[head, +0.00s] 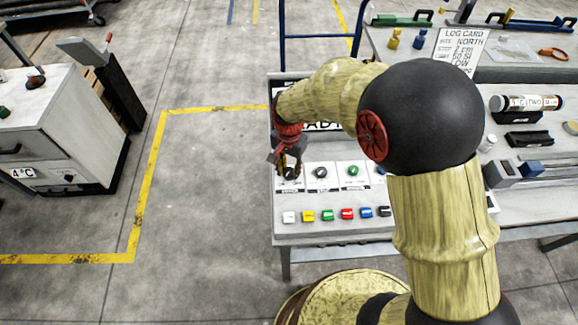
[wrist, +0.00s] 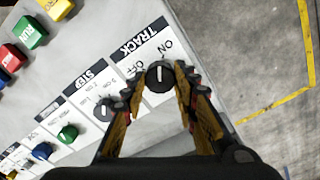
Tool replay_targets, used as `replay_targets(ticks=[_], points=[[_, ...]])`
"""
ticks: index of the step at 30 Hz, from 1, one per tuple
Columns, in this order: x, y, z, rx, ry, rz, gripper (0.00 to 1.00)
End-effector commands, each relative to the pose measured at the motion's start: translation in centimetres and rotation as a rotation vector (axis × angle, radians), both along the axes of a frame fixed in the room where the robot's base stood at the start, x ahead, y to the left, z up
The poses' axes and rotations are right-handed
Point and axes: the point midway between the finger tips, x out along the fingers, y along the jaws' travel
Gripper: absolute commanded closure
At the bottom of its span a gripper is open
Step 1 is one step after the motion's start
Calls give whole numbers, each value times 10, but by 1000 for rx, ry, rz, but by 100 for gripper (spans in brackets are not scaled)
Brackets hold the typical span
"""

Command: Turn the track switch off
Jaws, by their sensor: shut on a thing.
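The track switch (wrist: 160,76) is a round black knob with a white pointer line, on a white plate marked TRACK, OFF and ON. In the wrist view its line points up the picture, toward the ON mark and away from OFF at its left. My gripper (wrist: 158,85) is shut on the knob, with one finger at each side. In the head view my gripper (head: 289,163) is over the left end of the panel, and the knob (head: 291,173) shows only partly beneath it.
Beside the track switch are a black STEP knob (head: 320,172), a green knob (head: 353,171) and a blue knob (wrist: 42,151). A row of coloured buttons (head: 327,215) runs along the panel's front edge. Open floor (head: 200,190) lies to the left.

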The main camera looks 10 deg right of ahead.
Motion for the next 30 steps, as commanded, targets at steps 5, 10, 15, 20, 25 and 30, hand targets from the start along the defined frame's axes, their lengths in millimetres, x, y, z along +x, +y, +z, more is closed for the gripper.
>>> replay_targets(ticks=[5, 10, 15, 20, 25, 30], points=[[-1, 0, 2, -1, 3, 164, 96], [-1, 0, 2, 0, 2, 326, 96], [0, 0, 2, 0, 1, 488, 96], [0, 0, 2, 0, 1, 639, 96], [-1, 0, 1, 0, 2, 801, 96], [0, 0, 1, 0, 1, 959, 96]])
